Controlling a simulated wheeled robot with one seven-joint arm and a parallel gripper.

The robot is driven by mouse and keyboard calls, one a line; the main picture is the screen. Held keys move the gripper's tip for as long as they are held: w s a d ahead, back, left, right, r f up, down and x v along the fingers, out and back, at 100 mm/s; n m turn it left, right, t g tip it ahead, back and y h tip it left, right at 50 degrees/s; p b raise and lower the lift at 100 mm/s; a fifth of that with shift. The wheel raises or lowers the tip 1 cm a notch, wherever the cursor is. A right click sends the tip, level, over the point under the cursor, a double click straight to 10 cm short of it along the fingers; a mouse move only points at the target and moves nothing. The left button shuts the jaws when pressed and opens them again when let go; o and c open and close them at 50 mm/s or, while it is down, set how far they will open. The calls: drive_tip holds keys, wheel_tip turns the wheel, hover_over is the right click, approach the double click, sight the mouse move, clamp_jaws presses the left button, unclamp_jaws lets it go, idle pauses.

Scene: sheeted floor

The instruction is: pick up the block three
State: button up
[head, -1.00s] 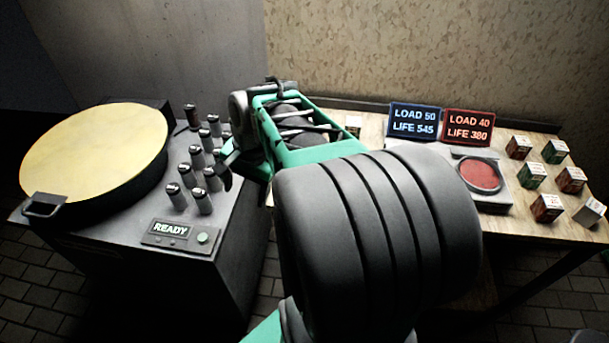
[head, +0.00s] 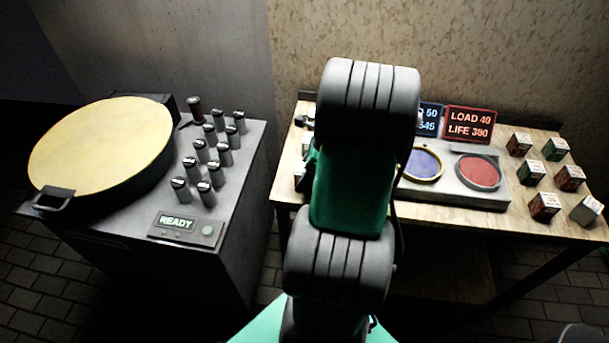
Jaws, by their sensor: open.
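Several small blocks with pale printed tops stand at the right end of the wooden table. They include a brown-red block (head: 519,144), a green block (head: 555,149), another red block (head: 544,206) and a tilted pale block (head: 586,211) at the right edge. Their print is too small to read, so I cannot tell which is block three. Small dark and green shapes show at the table's left end beside my arm, mostly covered and unclear. My arm stands across the middle of the view. I cannot make out my gripper, which seems hidden behind the arm.
A grey device on the table has a blue pad (head: 424,163) and a red pad (head: 479,172). A red sign (head: 470,123) and a partly covered blue sign (head: 431,118) stand behind. At left, a dark cabinet carries a round yellow-topped lid (head: 103,145), several grey cylinders and a READY panel (head: 174,223).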

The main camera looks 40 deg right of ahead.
drive_tip(key=shift+c, duration=0.3)
clamp_jaws()
idle(0.5)
drive_tip(key=shift+r, duration=0.1)
